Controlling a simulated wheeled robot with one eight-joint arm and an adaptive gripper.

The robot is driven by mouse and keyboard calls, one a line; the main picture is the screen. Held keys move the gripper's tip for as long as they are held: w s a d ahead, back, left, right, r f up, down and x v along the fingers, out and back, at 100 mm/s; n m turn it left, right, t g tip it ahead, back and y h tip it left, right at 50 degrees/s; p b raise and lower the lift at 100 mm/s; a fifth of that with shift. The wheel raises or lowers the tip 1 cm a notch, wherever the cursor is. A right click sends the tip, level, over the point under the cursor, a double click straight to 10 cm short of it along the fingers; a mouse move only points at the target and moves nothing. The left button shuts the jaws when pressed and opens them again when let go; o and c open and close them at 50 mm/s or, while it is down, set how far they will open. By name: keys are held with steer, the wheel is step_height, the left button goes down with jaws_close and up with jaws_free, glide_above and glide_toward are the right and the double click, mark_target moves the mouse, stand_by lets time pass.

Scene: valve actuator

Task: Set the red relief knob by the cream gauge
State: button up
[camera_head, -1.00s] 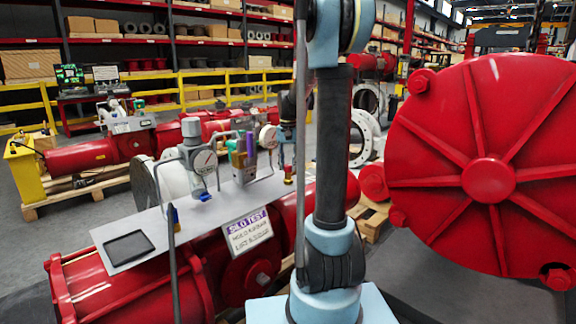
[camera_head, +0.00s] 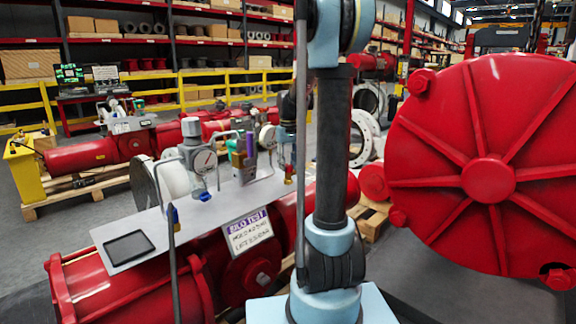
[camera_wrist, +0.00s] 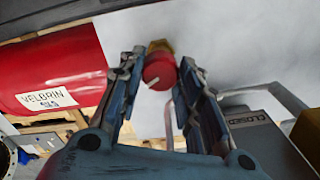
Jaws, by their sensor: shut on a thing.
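The red relief knob (camera_wrist: 159,72) sits on a brass base (camera_wrist: 160,46) in the wrist view, with a short pale mark on its face. My gripper (camera_wrist: 158,80) has one finger on each side of it and is shut on it. In the head view the small red knob (camera_head: 288,170) stands at the plate's right end, below my gripper (camera_head: 287,150), partly beside my arm. A round pale gauge (camera_head: 268,137) stands just left of my gripper; its reading is too small to tell.
A grey plate (camera_head: 180,228) carries the gauges, a brass and purple valve block (camera_head: 243,155), a dark tablet (camera_head: 129,248) and blue-handled fittings. A label card (camera_head: 247,232) hangs at its front. In the wrist view, a grey box marked CLOSED (camera_wrist: 262,135) lies right of my fingers.

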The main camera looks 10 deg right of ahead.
mark_target(288, 165)
stand_by(0.3)
steer(key=o, duration=1)
steer(key=shift+o, duration=0.2)
step_height(288, 165, up, 12)
stand_by(0.3)
